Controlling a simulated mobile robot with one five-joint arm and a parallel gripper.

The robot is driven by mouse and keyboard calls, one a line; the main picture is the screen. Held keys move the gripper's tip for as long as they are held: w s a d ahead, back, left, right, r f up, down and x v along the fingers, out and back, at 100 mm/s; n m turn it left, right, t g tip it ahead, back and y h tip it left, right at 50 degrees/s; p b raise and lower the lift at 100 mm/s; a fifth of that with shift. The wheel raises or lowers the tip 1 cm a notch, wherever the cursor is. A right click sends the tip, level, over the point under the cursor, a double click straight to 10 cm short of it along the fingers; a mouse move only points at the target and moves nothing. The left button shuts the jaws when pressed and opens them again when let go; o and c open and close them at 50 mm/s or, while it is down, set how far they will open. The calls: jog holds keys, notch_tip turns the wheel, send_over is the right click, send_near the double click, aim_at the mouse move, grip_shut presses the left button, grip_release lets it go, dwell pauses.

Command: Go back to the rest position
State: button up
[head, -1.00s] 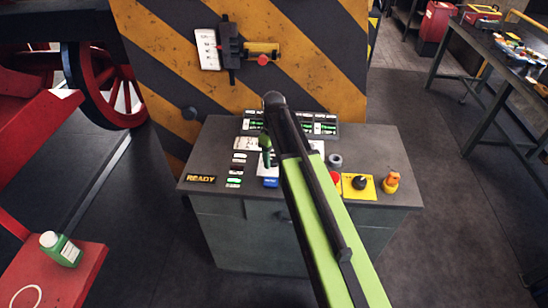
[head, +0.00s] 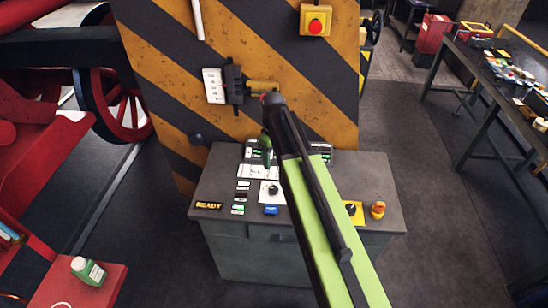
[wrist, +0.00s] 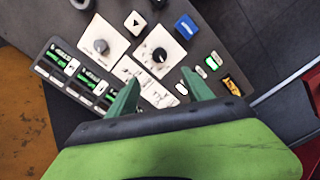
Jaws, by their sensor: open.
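My green arm reaches up across the middle of the head view, over a grey control desk (head: 330,262). My gripper (head: 264,150) shows only partly there, as a green finger beside the dark arm end. In the wrist view both green fingers of my gripper (wrist: 160,92) stand apart with nothing between them. They are above the desk's panel of dials, lit displays and buttons. A white dial plate with a black knob (wrist: 159,55) and a blue button (wrist: 186,27) lie beyond the fingertips. Whether the fingers touch the panel cannot be told.
A yellow-and-black striped wall (head: 170,60) stands behind the desk, carrying a lever unit (head: 235,82) and a red stop button (head: 315,25). Red machinery with a green bottle (head: 88,270) is at left. A workbench (head: 470,75) is at right. Dark floor between desk and bench is clear.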

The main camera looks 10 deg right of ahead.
dwell(0.4)
jog(key=s+f+m+b, duration=0.1)
jog(key=s+f+b, duration=0.2)
jog(key=f+b, duration=0.1)
jog(key=s+f+b, duration=0.4)
jog(key=f+b, duration=0.1)
jog(key=s+f+m+b, duration=0.1)
jog(key=s+f+b, duration=0.2)
jog(key=f+b, duration=0.2)
jog(key=shift+s+a+m, duration=0.15)
jog(key=shift+s+m, duration=0.05)
jog(key=shift+m, duration=0.1)
jog(key=s+m, duration=0.3)
jog(key=s, duration=0.1)
jog(key=shift+s+r, duration=0.15)
jog(key=shift+m, duration=1.1)
